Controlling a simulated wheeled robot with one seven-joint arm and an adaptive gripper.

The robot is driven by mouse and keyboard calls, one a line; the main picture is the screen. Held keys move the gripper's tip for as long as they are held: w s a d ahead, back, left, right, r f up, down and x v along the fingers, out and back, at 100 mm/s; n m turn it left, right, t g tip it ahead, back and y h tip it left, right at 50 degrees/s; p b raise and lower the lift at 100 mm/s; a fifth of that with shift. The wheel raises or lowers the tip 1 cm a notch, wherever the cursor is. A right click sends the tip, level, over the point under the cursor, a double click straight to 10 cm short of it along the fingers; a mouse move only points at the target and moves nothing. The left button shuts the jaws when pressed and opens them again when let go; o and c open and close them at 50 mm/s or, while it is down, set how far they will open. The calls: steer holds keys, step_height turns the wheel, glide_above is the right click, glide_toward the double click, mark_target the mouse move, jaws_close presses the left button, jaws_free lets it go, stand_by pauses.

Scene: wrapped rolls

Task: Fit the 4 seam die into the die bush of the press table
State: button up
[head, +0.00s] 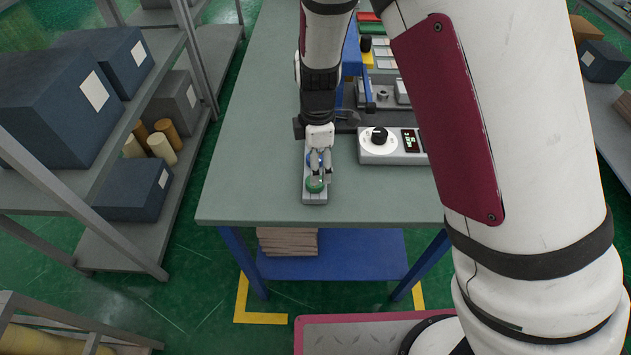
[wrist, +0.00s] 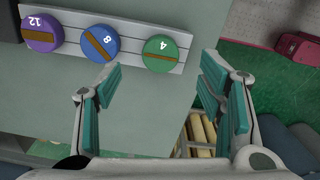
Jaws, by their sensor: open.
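The 4 die is a green round piece marked 4 (wrist: 162,54). It sits at the end of a pale rack (wrist: 185,68), with a blue 8 die (wrist: 100,43) and a purple 12 die (wrist: 41,32) in line beside it. In the head view the green die (head: 315,186) is at the rack's near end. My gripper (wrist: 160,88) is open and empty, its fingertips close to the green die but apart from it in the picture. The head view shows my gripper (head: 320,172) over the rack. A small grey ringed block (head: 382,95) stands farther back; I cannot tell if it is the die bush.
A white box with a dial and display (head: 378,141) stands right of the rack. A blue press-like frame (head: 350,55) is behind, partly hidden by my arm. The table top (head: 250,130) left of the rack is clear. Shelves (head: 125,135) stand at left.

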mark_target(316, 189)
steer(key=shift+s+a+f+p, duration=0.1)
steer(key=shift+f+p, duration=0.2)
steer(key=shift+f, duration=1.2)
steer(key=shift+a+f+p, duration=0.1)
steer(key=shift+f+p, duration=0.15)
steer(key=shift+f, duration=1.25)
steer(key=c, duration=1.5)
steer(key=shift+r, duration=0.1)
